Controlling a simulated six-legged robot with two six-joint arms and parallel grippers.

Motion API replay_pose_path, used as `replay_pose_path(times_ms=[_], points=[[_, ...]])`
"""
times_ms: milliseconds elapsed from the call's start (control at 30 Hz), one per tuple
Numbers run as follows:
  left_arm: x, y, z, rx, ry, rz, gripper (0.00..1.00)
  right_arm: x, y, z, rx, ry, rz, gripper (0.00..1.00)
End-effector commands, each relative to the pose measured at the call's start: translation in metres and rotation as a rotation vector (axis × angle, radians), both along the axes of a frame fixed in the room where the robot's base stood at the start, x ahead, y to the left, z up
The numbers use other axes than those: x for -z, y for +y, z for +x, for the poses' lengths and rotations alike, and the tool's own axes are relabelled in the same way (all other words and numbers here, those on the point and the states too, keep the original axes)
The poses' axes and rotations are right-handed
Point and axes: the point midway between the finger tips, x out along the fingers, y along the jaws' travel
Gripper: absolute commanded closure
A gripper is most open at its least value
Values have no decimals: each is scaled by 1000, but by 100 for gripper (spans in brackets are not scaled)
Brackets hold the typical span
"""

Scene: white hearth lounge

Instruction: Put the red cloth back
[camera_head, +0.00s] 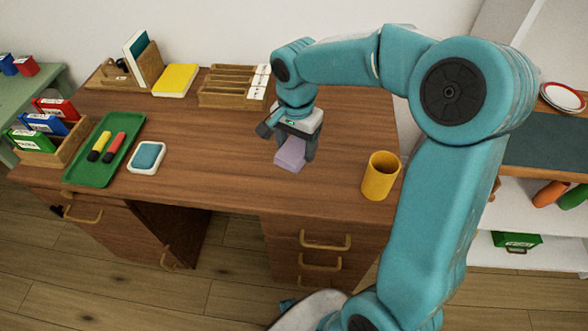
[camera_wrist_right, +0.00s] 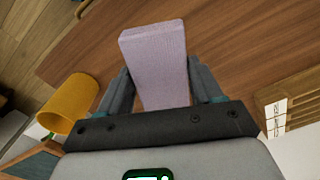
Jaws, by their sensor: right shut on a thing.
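I see no red cloth in either view. My right gripper (camera_head: 296,145) is shut on a pale lilac block (camera_head: 290,157), above or on the middle of the brown desk (camera_head: 225,150); I cannot tell whether the block touches the desktop. In the right wrist view the lilac block (camera_wrist_right: 157,62) sticks out lengthwise between the two fingers of the gripper (camera_wrist_right: 160,95). My left gripper is not in view.
A yellow cup (camera_head: 381,176) stands right of the gripper. To the left are a blue pad in a white dish (camera_head: 147,158), a green tray (camera_head: 95,170) with two markers, and a wooden rack (camera_head: 62,150). A wooden sorter (camera_head: 222,98) stands behind. The desk's middle is clear.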

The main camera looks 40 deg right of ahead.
Motion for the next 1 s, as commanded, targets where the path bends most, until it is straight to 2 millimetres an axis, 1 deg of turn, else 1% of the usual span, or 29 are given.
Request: replay_pose_path(times_ms=[33,100,200,267,333,500,600,833,967,1000], points=[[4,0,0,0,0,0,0,16,0,-1,-1,4,1,59],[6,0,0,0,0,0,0,30,-1,0,-1,3,0,59],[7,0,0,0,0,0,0,42,0,1,-1,2,-1,59],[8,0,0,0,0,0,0,46,-1,2,0,1,0,59],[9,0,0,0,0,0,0,53,-1,3,0,1,0,59],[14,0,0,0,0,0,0,82,-1,4,-2,3,0,59],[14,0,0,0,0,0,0,88,-1,6,-1,-1,0,59],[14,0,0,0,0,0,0,88,-1,6,-1,-1,-1,59],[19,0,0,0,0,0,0,93,-1,6,-1,-1,-1,59],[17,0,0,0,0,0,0,91,-1,6,-1,-1,-1,25]])
